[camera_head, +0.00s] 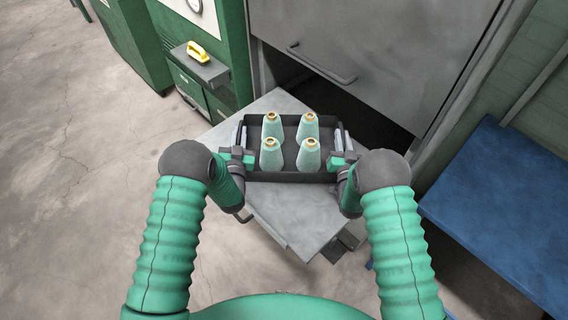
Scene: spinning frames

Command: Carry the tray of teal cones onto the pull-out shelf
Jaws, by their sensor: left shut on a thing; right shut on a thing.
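A dark tray (290,177) holds several upright teal cones (271,155) with tan tops. My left gripper (246,157) is shut on the tray's left side, and my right gripper (338,158) is shut on its right side. The tray looks level. Beneath it in the picture is the grey pull-out shelf (285,219), which juts out at an angle below the grey cabinet front. I cannot tell whether the tray touches the shelf or hangs just above it.
A grey cabinet panel (375,50) with a bar handle rises behind the shelf, with a dark opening under it. A blue table (505,205) stands at the right. Green machines stand at the left, one with a small ledge bearing a yellow-handled object (198,52). Open floor lies left.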

